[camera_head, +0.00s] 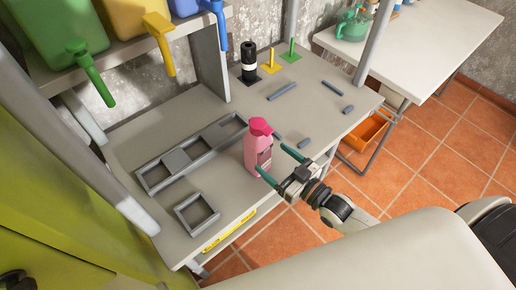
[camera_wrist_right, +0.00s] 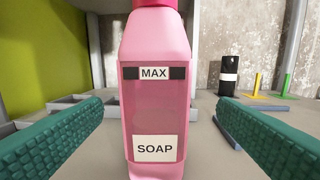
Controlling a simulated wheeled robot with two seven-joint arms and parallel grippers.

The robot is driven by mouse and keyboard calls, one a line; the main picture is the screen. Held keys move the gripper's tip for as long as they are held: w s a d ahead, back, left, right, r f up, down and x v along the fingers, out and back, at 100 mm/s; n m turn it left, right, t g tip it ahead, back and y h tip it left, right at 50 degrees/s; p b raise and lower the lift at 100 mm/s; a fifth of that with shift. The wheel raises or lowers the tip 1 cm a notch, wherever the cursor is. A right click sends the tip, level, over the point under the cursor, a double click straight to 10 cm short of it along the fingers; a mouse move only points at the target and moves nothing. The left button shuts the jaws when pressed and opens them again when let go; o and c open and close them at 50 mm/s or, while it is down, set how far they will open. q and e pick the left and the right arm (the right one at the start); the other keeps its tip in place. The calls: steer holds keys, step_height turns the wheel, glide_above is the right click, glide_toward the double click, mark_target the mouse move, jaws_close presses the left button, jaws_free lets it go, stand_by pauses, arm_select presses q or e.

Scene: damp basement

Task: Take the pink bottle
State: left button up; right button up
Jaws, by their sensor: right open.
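The pink bottle (camera_head: 257,150) stands upright on the grey workbench (camera_head: 236,196) near its front edge. In the right wrist view the pink bottle (camera_wrist_right: 155,90) fills the middle, with a "MAX" label and a "SOAP" label facing me. My right gripper (camera_head: 272,162) is open, its two green fingers pointing at the bottle. In the wrist view the fingers of the right gripper (camera_wrist_right: 155,128) lie to the left and right of the bottle, with visible gaps. The bottle's top is cut off there. My left gripper is not in view.
Grey trays (camera_head: 190,157) and a small square frame (camera_head: 196,212) lie left of the bottle. A black bottle (camera_head: 249,64) and yellow and green pegs stand behind. Grey rods (camera_head: 283,91) lie to the right. Colored dispensers hang above at the upper left.

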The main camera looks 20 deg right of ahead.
mark_target(268, 155)
steer(key=x, duration=0.3)
steer(key=p+x, duration=0.1)
steer(key=x, duration=0.3)
steer(key=shift+a+p, duration=0.25)
steer(key=shift+p, duration=0.1)
steer(key=shift+w+a+f, duration=0.15)
steer(key=shift+w+a, duration=0.1)
steer(key=shift+w, duration=0.25)
steer(key=c, duration=1.2)
